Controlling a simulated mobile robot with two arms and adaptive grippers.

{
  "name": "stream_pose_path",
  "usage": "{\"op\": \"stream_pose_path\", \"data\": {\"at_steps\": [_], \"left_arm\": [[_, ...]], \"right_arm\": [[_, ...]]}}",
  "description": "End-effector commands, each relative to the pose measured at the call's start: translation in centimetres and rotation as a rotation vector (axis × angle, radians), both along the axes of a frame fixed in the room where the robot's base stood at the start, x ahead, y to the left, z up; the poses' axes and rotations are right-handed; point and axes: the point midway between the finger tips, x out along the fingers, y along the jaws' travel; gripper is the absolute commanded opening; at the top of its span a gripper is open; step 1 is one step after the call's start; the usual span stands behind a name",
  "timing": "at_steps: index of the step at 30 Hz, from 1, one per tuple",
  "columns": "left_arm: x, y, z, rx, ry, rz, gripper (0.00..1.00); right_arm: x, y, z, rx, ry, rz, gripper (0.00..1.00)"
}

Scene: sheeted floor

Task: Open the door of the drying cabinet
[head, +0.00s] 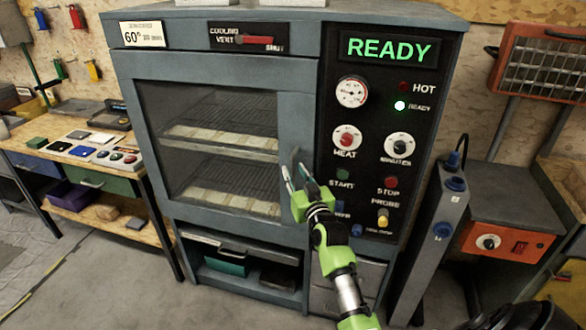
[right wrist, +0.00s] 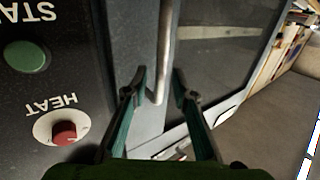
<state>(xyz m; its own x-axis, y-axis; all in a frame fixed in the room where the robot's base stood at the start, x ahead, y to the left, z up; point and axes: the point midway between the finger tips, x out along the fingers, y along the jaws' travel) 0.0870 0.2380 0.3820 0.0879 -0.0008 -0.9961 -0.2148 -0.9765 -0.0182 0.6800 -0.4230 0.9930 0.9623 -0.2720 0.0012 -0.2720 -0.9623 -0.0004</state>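The drying cabinet (head: 221,42) stands in the middle of the head view, its display (head: 388,50) reading READY. Its windowed door (head: 150,170) looks closed, with wire shelves behind the glass. The door handle (right wrist: 165,45) is a pale vertical bar at the door edge beside the control panel. My right gripper (head: 294,168) is at the handle. In the right wrist view its fingers (right wrist: 160,74) are open on either side of the bar's end, with gaps showing; whether the bar lies fully between them is unclear. My left gripper is not in view.
The control panel (head: 369,130) with knobs and buttons is right of the door. A workbench (head: 75,162) stands at the left. A grey upright unit (head: 436,235) and an orange heater (head: 540,65) are at the right. Floor (head: 110,270) at the front left is clear.

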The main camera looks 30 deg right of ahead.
Motion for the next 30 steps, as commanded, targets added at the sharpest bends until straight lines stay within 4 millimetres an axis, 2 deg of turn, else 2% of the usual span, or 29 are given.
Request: {"op": "stream_pose_path", "data": {"at_steps": [6, 16, 17, 19, 20, 30], "left_arm": [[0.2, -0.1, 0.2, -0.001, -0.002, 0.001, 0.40], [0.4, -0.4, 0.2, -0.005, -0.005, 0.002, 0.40], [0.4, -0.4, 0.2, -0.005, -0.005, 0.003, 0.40], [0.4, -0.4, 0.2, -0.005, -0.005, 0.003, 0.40], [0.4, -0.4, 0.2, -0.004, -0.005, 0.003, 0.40], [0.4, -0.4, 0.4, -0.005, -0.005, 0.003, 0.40]], "right_arm": [[1.7, -0.5, 0.0, -0.001, 0.001, 0.000, 0.25], [2.0, -0.6, -0.1, -0.001, 0.001, 0.000, 0.25], [2.0, -0.6, -0.1, -0.001, 0.001, 0.000, 0.23], [1.9, -0.5, -0.1, -0.001, 0.001, 0.000, 0.04], [1.9, -0.5, -0.1, -0.001, 0.001, 0.000, 0.00], [1.7, 0.0, -0.1, 0.001, 0.003, 0.006, 0.00]]}}
